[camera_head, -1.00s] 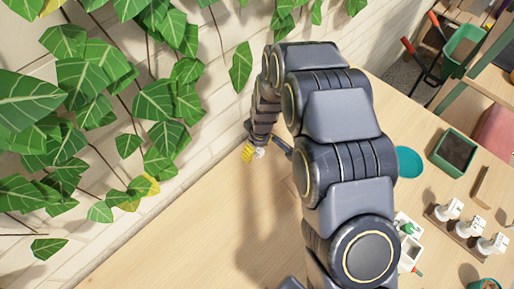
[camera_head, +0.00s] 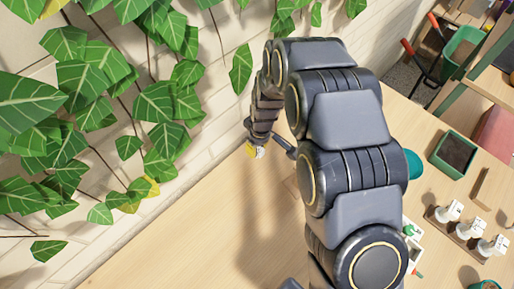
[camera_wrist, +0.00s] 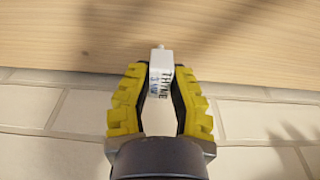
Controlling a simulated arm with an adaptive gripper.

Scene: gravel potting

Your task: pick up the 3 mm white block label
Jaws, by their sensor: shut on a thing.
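My gripper (camera_wrist: 160,93) has yellow ridged fingers and is shut on a white block label (camera_wrist: 160,78), in the wrist view. The block is between the fingertips, with a small pale tip at its far end. Most of the label is hidden there.
More white labels (camera_head: 471,228) stand in a dark wooden holder at the right. A green planter (camera_head: 453,153), a teal round dish (camera_head: 414,164) and a partly hidden white tray (camera_head: 412,240) are on the wooden table (camera_head: 190,235). A brick wall with leafy vines borders the left.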

